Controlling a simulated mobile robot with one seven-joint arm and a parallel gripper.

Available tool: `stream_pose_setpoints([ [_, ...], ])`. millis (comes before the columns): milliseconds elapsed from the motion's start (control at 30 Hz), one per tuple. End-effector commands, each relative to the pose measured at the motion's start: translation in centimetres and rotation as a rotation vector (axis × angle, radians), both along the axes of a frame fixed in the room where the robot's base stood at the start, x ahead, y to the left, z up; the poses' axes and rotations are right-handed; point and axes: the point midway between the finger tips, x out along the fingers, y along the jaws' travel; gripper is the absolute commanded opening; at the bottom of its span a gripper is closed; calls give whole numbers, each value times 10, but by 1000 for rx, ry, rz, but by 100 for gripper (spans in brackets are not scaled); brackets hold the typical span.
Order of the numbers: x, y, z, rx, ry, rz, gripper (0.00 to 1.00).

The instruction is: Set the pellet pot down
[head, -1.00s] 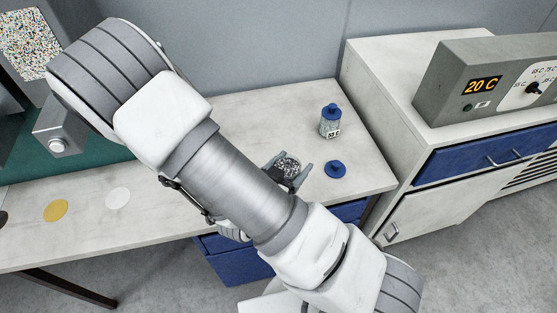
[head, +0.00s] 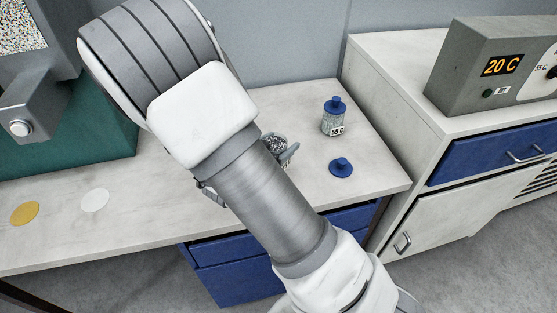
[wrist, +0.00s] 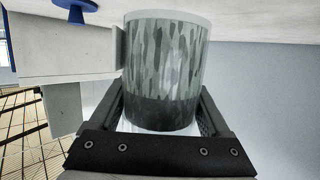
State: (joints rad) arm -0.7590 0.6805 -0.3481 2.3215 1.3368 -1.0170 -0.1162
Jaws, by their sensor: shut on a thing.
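The pellet pot (head: 277,142) is an open clear pot with dark speckled pellets, partly hidden by my arm in the head view. It fills the middle of the wrist view (wrist: 166,62), with streaky pellets behind its wall. My gripper (head: 284,154) is shut on the pot, with one finger on each side of it in the wrist view (wrist: 163,108). The pot is over the white bench top (head: 300,200), left of the blue lid (head: 341,167). I cannot tell whether its base touches the bench.
A blue-capped jar labelled 55 C (head: 333,118) stands behind the lid. White (head: 95,200) and yellow (head: 25,213) discs are on the bench at left. A grey control box (head: 490,65) reads 20 C on the right cabinet. Bench in front of the lid is clear.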

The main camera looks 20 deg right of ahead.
Motion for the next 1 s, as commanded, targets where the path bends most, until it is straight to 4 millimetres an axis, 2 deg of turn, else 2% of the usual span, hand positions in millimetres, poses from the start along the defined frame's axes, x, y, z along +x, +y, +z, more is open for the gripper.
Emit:
stream_pose_setpoints([
  [100, 11, -1, -7, -2, -3, -1, 0],
  [267, 13, 0, -11, -2, -1, -1, 0],
  [600, 13, 0, -46, -1, -1, 0, 0],
  [1000, 13, 0, -48, -1, -1, 0, 0],
])
